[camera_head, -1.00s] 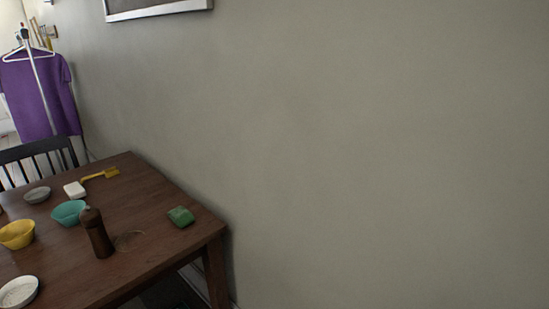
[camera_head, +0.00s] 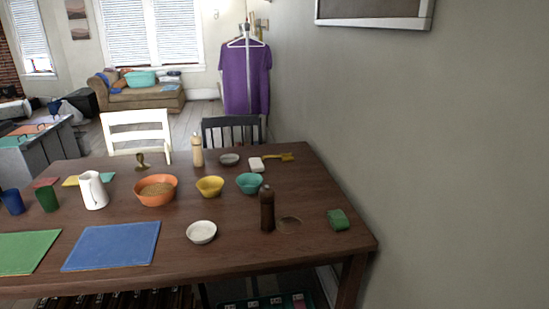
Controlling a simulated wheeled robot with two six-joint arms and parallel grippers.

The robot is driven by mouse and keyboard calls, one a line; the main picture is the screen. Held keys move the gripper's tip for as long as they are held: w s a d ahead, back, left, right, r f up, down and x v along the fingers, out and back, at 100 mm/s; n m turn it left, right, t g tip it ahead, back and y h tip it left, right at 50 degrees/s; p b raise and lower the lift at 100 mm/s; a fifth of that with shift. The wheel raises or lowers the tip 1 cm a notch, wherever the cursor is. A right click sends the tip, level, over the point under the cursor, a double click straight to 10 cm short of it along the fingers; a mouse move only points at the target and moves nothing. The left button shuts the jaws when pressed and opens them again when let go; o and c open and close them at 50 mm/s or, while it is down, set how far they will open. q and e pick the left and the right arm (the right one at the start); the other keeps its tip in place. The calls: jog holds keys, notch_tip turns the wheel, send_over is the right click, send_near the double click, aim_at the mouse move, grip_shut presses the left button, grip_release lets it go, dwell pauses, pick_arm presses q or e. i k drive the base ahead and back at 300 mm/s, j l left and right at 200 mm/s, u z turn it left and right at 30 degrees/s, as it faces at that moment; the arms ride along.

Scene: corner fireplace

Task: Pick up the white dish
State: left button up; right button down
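A small round white dish (camera_head: 201,232) sits on the dark wooden table (camera_head: 300,254), near its front edge and right of the blue mat. It looks empty and nothing covers it. Neither of my grippers shows in the head view.
A dark brown bottle-shaped grinder (camera_head: 267,208) stands right of the dish. An orange bowl (camera_head: 155,201), yellow bowl (camera_head: 210,186) and teal bowl (camera_head: 250,188) are behind it. A blue mat (camera_head: 112,246) and white pitcher (camera_head: 92,190) are left. A wall (camera_head: 460,160) stands close on the right.

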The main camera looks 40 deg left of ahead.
aim_at(202, 232)
jog(key=u, duration=1.7)
